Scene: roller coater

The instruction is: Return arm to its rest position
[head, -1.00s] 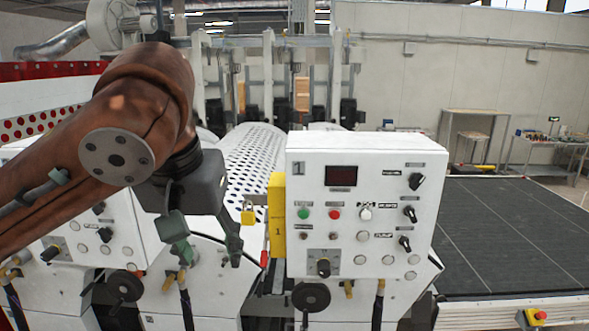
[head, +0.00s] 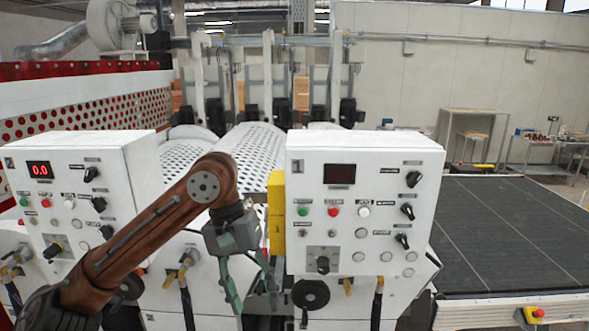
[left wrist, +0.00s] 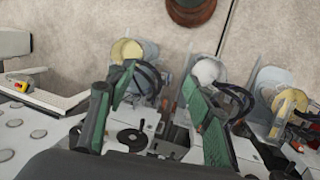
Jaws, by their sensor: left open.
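My left arm comes in from the lower left of the head view, brown, with its elbow bent in front of the gap between two white control panels. My left gripper (head: 250,288) hangs from it, pointing down, with its green fingers spread and nothing between them. In the left wrist view the same gripper (left wrist: 158,105) shows its two green fingers wide apart. My right gripper is in neither view.
The left control panel (head: 130,165) has a lit red display; the right control panel (head: 350,215) has a dark one. A yellow block (head: 276,215) sits against the right panel's side. A dark conveyor bed (head: 510,235) lies at right. Perforated rollers (head: 250,148) are behind.

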